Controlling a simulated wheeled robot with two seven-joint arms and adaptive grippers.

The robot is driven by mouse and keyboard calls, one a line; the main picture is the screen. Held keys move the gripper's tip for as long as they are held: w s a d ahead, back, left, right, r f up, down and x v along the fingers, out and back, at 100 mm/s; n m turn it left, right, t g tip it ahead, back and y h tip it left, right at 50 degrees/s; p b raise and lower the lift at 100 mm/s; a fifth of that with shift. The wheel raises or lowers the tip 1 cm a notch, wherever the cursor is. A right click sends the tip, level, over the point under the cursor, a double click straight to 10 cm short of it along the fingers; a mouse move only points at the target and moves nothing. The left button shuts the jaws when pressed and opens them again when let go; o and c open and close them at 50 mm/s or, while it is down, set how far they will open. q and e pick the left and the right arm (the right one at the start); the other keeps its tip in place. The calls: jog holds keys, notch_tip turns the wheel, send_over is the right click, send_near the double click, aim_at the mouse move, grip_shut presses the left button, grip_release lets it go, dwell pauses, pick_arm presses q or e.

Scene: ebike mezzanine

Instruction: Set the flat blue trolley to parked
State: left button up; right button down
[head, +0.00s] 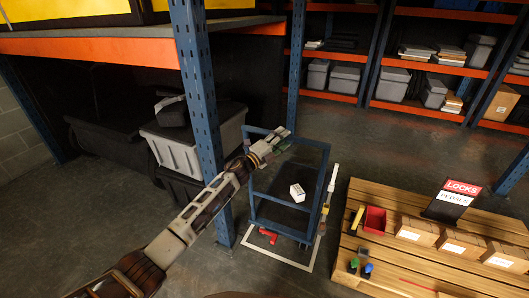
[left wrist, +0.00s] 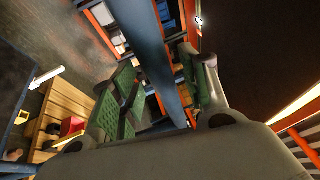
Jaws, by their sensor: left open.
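The flat blue trolley (head: 322,185) stands on the floor at the centre of the head view, with a blue tube frame and a dark deck. A small white box (head: 297,192) sits on it. A red part (head: 267,236) shows low at its front left; I cannot tell what state it is in. White floor lines (head: 276,257) show around the trolley's near end. My left gripper (head: 284,136) is open and empty, over the trolley's far top bar in the picture; I cannot tell whether it touches. Its green-padded fingers show in the left wrist view (left wrist: 163,90). My right gripper is out of view.
A blue rack post (head: 205,120) stands close beside my left arm. A wooden pallet (head: 385,262) with cartons, a red bin (head: 374,220) and a LOCKS sign (head: 452,198) lies to the right. Grey totes (head: 180,152) stand left. Open floor lies behind the trolley.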

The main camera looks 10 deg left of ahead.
pick_arm(q)
jog(key=v, duration=0.9)
jog(key=shift+s+a, duration=0.2)
jog(key=shift+s, duration=0.1)
jog(key=shift+f, duration=0.15)
